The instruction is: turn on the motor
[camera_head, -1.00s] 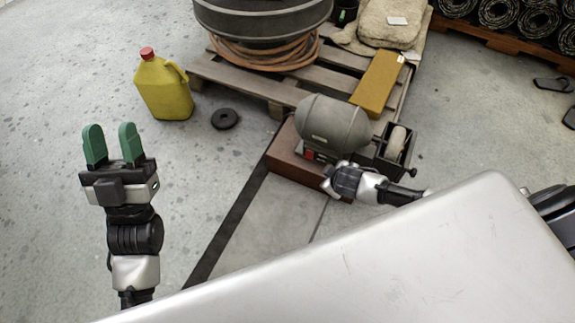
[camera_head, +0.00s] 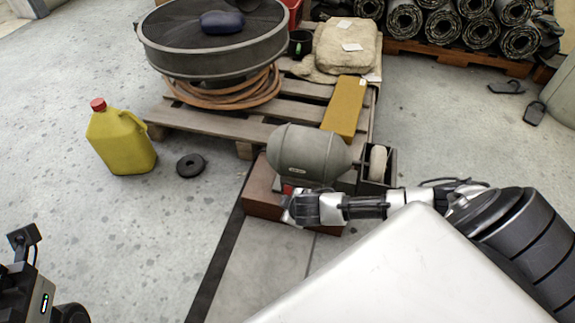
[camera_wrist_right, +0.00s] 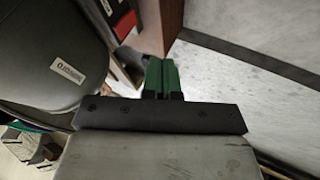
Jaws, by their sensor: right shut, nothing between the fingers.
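The grey-green motor (camera_head: 308,153) sits on a brown block (camera_head: 262,197) at the near edge of the pallet. A red switch (camera_head: 287,189) shows low on its front, partly hidden by my right gripper (camera_head: 288,213). In the right wrist view the motor (camera_wrist_right: 45,75) fills the left side, and the red switch (camera_wrist_right: 124,24) lies just ahead and left of my shut green fingers (camera_wrist_right: 161,72). The fingers are empty; I cannot tell whether they touch anything. Part of my left gripper's body (camera_head: 40,295) shows at the lower left; its fingers are out of view.
A grinding wheel (camera_head: 378,163) stands right of the motor. A yellow jug (camera_head: 120,143) and black ring (camera_head: 190,165) stand on open floor at left.

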